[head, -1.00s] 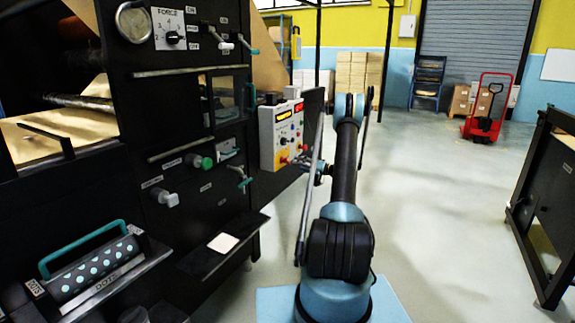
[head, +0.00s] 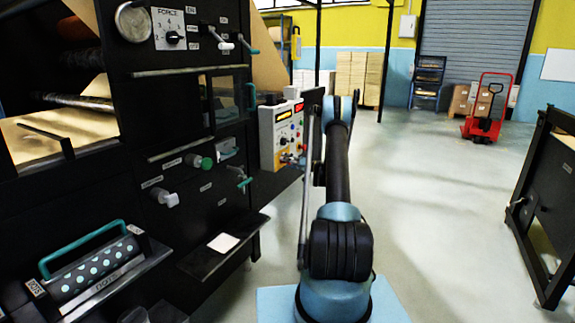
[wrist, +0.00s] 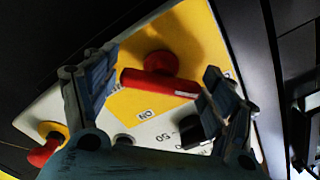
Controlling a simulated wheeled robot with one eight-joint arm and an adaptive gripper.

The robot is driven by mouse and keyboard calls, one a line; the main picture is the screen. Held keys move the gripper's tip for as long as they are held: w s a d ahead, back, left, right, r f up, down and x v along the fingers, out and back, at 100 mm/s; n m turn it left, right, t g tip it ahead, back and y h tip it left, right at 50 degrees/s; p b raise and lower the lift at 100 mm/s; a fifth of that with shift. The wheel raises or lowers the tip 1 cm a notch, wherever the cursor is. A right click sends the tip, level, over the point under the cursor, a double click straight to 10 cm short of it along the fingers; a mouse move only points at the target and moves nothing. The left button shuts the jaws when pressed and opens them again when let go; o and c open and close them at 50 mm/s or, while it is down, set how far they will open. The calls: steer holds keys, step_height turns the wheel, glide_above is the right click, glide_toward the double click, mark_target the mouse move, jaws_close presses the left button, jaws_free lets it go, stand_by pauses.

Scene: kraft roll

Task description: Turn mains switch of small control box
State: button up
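The small control box (head: 267,140) is pale with a yellow lower part and hangs at the machine's right end in the head view. In the wrist view its mains switch (wrist: 160,82) is a red bar handle on a yellow plate, with an ON label beside it. My gripper (wrist: 159,63) is open, with one finger on each side of the red handle. The handle's ends lie close to both fingers; I cannot tell whether they touch. In the head view my gripper is small and partly hidden at the box's lower right.
In the wrist view a black knob (wrist: 192,131) sits near the right finger and a red knob (wrist: 43,151) on yellow lies at lower left. The black machine (head: 160,100) fills the head view's left. A red pallet truck (head: 487,110) stands far back.

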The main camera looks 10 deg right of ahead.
steer(key=c, duration=0.6)
steer(key=shift+d, duration=0.15)
steer(key=shift+m, duration=0.4)
steer(key=m, duration=0.3)
steer(key=shift+w, duration=0.1)
steer(key=m, duration=0.4)
steer(key=shift+f+m, duration=0.15)
steer(key=shift+m, duration=0.15)
steer(key=m, duration=0.5)
steer(key=shift+f, duration=0.1)
steer(key=shift+f+m, duration=0.15)
steer(key=shift+m, duration=2.05)
